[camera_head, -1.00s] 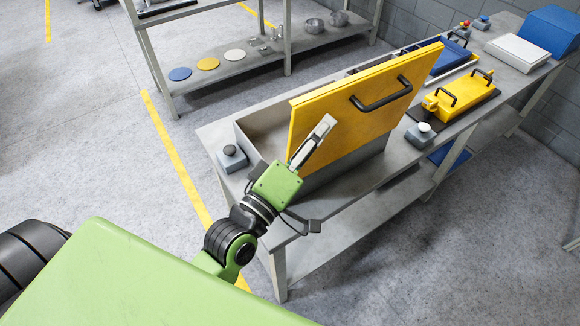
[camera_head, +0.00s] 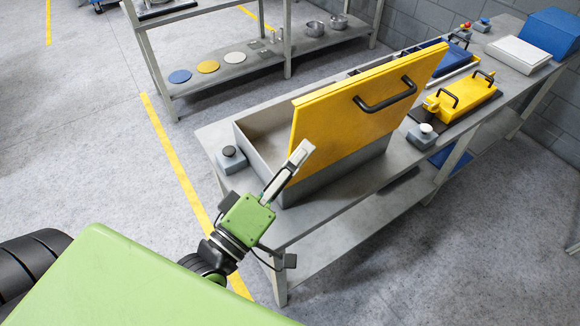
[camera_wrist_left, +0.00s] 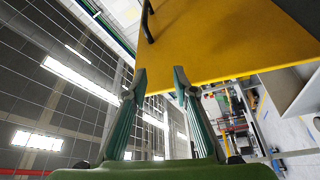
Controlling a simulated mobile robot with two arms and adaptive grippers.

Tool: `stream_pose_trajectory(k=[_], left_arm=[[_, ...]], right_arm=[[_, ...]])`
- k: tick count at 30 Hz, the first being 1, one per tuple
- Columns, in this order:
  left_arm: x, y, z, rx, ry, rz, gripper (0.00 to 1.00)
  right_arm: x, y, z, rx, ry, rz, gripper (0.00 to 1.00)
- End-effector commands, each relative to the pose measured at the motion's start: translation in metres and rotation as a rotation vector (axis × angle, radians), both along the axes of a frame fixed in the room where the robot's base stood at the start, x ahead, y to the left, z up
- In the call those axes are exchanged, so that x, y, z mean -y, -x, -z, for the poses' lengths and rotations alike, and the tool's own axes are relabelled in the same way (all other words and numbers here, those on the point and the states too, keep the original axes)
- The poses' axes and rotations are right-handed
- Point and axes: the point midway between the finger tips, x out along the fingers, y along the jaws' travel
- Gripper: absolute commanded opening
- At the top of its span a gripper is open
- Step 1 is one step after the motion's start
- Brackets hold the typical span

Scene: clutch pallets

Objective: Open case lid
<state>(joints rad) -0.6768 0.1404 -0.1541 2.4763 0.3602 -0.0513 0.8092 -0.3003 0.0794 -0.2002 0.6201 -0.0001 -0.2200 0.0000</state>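The yellow case lid (camera_head: 350,120) with a black bar handle (camera_head: 386,97) stands raised and tilted above the grey case (camera_head: 262,160) on the bench. The case's inside shows on the left. My left gripper (camera_head: 302,150) is in front of the lid's lower left part in the head view, clear of the handle. The left wrist view shows its two fingers (camera_wrist_left: 160,80) apart with nothing between them, and the yellow lid (camera_wrist_left: 225,45) beyond them. I cannot tell whether a fingertip touches the lid. My right gripper is in neither view.
A grey box with a dark button (camera_head: 230,157) stands left of the case, and one with a white button (camera_head: 423,134) stands right of it. A yellow handled case (camera_head: 465,95) lies further along the bench (camera_head: 330,208). A shelf (camera_head: 225,78) with discs stands behind.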

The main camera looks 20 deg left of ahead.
Motion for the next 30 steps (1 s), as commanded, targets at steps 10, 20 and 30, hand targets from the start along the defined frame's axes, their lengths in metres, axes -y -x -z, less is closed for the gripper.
stream_pose_trajectory(k=[10,20,30], left_arm=[[-0.005,0.018,0.004,0.000,0.000,0.001,0.26],[-0.005,0.018,0.003,0.000,0.000,0.000,0.26],[-0.005,0.018,0.005,-0.002,-0.003,0.001,0.11]], right_arm=[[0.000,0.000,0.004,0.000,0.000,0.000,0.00],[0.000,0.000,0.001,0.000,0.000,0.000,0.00],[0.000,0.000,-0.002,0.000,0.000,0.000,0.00]])
